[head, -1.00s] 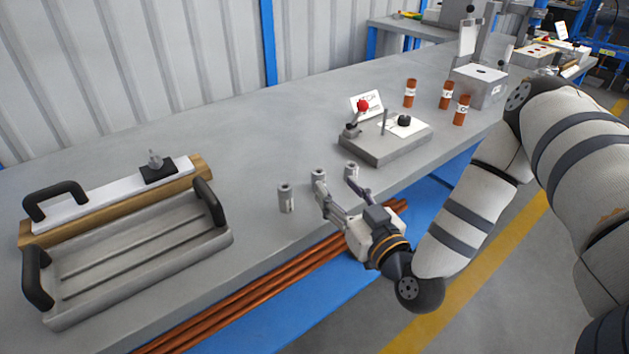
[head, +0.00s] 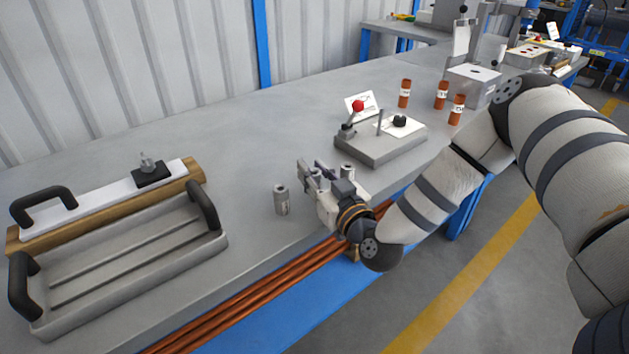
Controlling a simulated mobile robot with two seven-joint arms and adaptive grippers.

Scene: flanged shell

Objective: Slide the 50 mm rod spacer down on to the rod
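Three grey cylindrical spacers stand near the bench's front edge: a left one (head: 281,200), a middle one largely hidden by my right gripper, and a right one (head: 347,171). Their markings are too small to read, so I cannot tell which is the 50 mm one. My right gripper (head: 312,168) is at the middle spacer, with its fingers seemingly on either side; whether they touch it is unclear. The thin upright rod (head: 380,121) stands on a grey fixture block (head: 378,153), behind and right of the gripper. My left gripper is out of view.
The fixture also carries a red knob (head: 358,105) and a black knob (head: 399,121). Several orange-brown labelled bottles (head: 404,94) stand behind it. A grey tray (head: 130,268) with black handles is at the left. Bare bench lies between tray and spacers.

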